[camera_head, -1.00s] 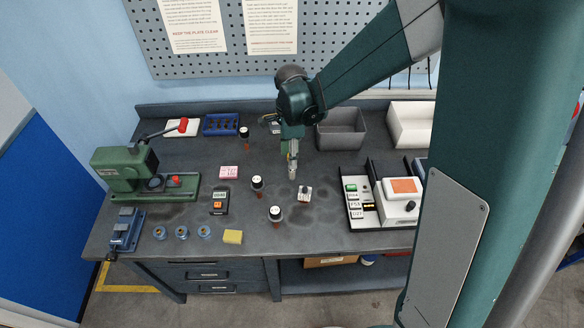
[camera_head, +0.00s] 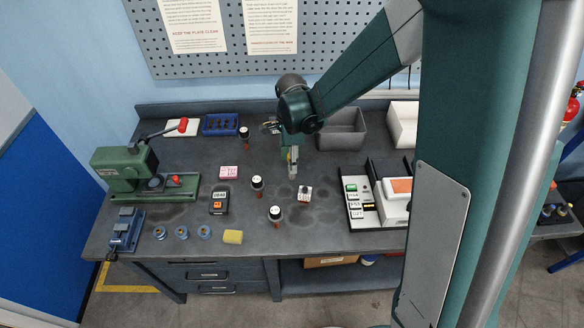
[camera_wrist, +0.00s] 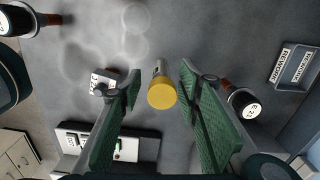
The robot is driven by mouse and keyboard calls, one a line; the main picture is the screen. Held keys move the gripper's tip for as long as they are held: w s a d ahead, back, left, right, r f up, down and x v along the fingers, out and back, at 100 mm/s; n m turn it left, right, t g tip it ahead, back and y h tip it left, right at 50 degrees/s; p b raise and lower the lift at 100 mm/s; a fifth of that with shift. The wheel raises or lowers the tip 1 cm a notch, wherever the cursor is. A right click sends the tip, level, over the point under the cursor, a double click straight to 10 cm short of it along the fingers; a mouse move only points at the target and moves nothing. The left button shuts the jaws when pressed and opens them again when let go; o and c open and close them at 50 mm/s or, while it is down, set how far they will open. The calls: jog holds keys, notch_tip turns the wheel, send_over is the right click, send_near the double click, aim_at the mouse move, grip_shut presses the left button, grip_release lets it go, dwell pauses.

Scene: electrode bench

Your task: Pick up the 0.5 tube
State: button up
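My gripper (camera_head: 293,168) points down over the middle of the bench. In the wrist view its two green fingers (camera_wrist: 160,100) are spread apart. A slim object with a round yellow end (camera_wrist: 162,94) and a grey metallic stem lies between them, with visible gaps on both sides. In the head view the gripper largely hides it, and I cannot tell whether it touches the bench. Black containers with white tops and reddish-brown lower parts stand near: one in front (camera_head: 275,212), one at the left (camera_head: 256,183), one farther back (camera_head: 244,132). I cannot read a 0.5 mark on any.
A pink box (camera_head: 229,172) and a dark meter (camera_head: 219,202) are to the left. A grey bin (camera_head: 341,131) is behind right; a panel with labelled switches (camera_head: 357,204) is to the right.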

jog(key=shift+w+d+f, duration=0.1)
jog(key=shift+w+f, duration=0.05)
jog(key=shift+f, duration=2.35)
jog(key=shift+c, duration=0.2)
jog(key=c, duration=1)
